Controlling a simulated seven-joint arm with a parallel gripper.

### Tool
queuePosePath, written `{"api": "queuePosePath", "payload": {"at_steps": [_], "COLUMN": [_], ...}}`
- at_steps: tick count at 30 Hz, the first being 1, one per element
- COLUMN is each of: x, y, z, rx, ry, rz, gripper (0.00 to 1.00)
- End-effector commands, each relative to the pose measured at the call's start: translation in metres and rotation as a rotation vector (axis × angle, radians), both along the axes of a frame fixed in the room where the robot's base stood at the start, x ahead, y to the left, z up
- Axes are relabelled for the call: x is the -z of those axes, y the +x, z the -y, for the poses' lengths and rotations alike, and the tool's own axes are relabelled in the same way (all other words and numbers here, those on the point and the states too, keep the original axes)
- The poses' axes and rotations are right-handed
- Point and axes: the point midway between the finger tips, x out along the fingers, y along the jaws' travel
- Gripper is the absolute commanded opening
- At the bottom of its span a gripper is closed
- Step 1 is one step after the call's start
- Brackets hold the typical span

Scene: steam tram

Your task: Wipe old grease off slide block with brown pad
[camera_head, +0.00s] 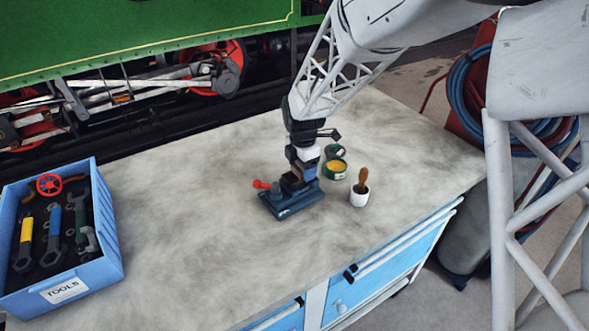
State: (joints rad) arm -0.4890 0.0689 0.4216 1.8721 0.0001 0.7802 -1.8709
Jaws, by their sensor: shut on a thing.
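My gripper (303,168) points down over a small dark blue vice-like fixture (284,208) near the middle of the bench. It is shut on the brown pad (291,182), of which only a small brown patch shows between the jaws and the fixture. The slide block is not clearly seen; the gripper and pad cover the top of the fixture. I cannot tell whether the pad touches the block, and any grease there is too small to see.
Right of the fixture stand an open green tin of yellow grease (336,168) and a white cup (359,198) with a brown-handled brush (363,178). A red handle (261,184) sticks out left of the fixture. A blue tool crate (110,262) stands far left. The bench (190,215) between is clear.

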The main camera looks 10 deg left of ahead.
Motion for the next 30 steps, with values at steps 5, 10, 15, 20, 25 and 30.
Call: {"api": "queuePosePath", "payload": {"at_steps": [5,10,15,20,25,30], "x": [-0.002,-0.001,0.001,0.001,0.002,-0.003], "y": [0.010,0.018,0.022,0.014,0.005,-0.004], "z": [0.008,0.015,0.019,0.012,0.004,-0.004], "rx": [0.001,0.001,0.000,-0.001,-0.001,-0.002], "ry": [0.001,0.001,0.000,0.000,0.000,0.001], "rz": [0.002,0.001,0.000,0.000,0.000,0.002], "gripper": [0.44,0.44,0.44,0.44,0.44,0.44]}}
